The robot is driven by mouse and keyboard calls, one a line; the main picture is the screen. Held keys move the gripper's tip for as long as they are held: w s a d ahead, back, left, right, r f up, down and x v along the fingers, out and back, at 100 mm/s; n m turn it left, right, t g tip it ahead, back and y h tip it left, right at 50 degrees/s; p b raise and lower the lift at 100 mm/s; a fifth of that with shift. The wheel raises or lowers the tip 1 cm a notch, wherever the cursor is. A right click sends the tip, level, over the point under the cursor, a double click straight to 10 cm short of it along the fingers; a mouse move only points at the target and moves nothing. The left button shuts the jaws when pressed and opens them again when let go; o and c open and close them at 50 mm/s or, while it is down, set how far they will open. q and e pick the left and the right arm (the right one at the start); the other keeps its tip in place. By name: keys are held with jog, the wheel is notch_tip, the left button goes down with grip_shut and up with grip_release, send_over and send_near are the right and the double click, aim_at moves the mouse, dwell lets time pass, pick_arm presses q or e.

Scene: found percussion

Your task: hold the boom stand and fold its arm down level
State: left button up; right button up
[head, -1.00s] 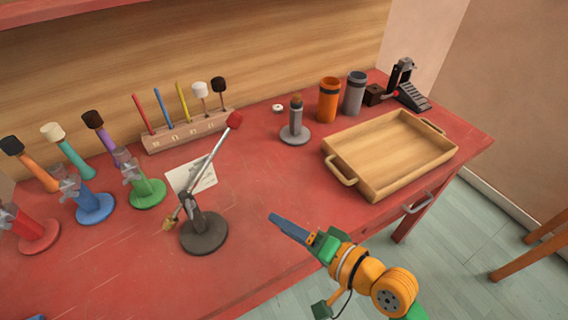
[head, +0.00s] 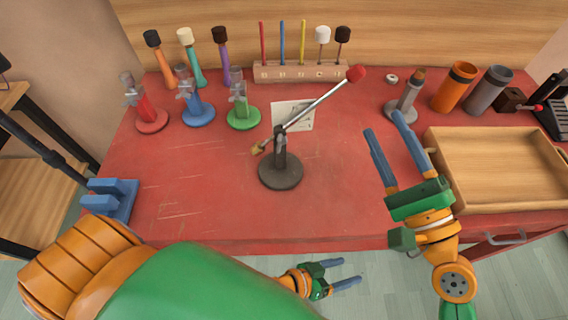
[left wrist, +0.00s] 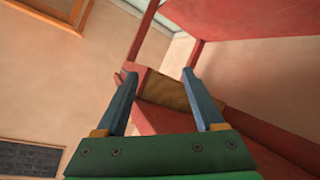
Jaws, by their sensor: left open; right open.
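The boom stand (head: 280,169) stands upright on the red table in the head view, on a round dark base. Its thin grey arm (head: 318,107) slants up to the right, with a red tip (head: 357,74) at the high end and a brass-coloured weight (head: 258,148) at the low end. My right gripper (head: 386,137) is open and empty, right of the stand and apart from it. My left gripper (head: 345,273) is open and empty, low in front of the table's front edge. The left wrist view shows its open fingers (left wrist: 160,95) with nothing between; the stand is not in that view.
A wooden tray (head: 510,202) is right of my right gripper. Red, blue and green holders (head: 243,116) with mallets stand at the back left. A labelled rack (head: 300,72), a grey stand (head: 402,107) and orange and grey cups (head: 454,88) line the back.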

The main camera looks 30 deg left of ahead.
pick_arm(q)
jog(key=s+d+r+n+h, duration=0.15)
jog(key=d+r+h, duration=0.3)
jog(key=r, duration=0.45)
jog(key=s+d+r+h, duration=0.2)
jog(key=d+r+h, duration=0.3)
jog(key=r, duration=0.5)
jog(key=w+a+r+n+t+y, duration=0.65)
jog(key=w+n+t, duration=0.35)
jog(key=n, duration=0.5)
jog(key=n+g+y, duration=0.4)
jog(key=n+y, duration=1.9)
jog(key=n, duration=0.6)
send_over(282, 180)
notch_tip(282, 180, down, 6)
jog(key=shift+r, duration=0.15)
jog(key=shift+n, duration=0.25)
jog(key=x, duration=0.7)
jog(key=shift+w+d, duration=0.1)
jog(key=shift+h, duration=0.3)
grip_shut()
